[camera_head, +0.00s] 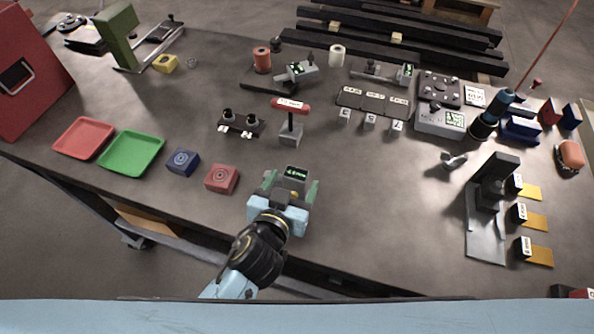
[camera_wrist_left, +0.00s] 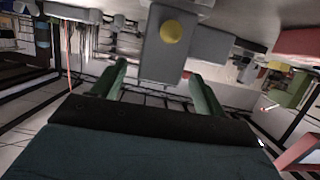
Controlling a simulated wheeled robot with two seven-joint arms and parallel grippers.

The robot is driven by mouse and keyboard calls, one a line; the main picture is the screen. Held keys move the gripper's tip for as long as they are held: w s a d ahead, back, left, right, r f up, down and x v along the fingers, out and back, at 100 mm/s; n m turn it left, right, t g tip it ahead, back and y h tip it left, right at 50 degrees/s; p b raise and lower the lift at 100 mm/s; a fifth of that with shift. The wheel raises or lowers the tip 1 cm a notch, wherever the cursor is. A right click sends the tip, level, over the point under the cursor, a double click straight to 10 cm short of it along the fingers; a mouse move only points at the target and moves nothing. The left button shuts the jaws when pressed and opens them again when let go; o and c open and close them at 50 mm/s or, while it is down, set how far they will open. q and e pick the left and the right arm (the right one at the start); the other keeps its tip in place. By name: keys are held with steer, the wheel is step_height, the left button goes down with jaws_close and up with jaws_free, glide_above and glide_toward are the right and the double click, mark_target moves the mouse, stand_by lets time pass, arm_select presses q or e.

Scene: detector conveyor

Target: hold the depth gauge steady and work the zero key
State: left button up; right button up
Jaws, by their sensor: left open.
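The depth gauge (camera_head: 295,174) appears to be the small grey device with a lit green display near the table's front edge. It carries a round yellow key, which I take as the zero key (camera_head: 293,195); it also shows in the left wrist view (camera_wrist_left: 172,32) on the gauge's grey body (camera_wrist_left: 160,60). My left gripper (camera_head: 286,190) is open, with a green finger on either side of the gauge. In the left wrist view a gap shows between each finger and the body. The display reading is too small to read. My right gripper is out of view.
A red block (camera_head: 222,179) and a blue block (camera_head: 183,161) sit left of the gauge, beside a green tray (camera_head: 132,153) and a red tray (camera_head: 84,138). A dark stand (camera_head: 490,185) is right; table between is clear.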

mark_target(298, 174)
arm_select(q)
steer(key=shift+x, duration=2.2)
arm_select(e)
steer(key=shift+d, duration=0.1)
arm_select(q)
steer(key=c, duration=1.3)
steer(key=shift+c, duration=0.2)
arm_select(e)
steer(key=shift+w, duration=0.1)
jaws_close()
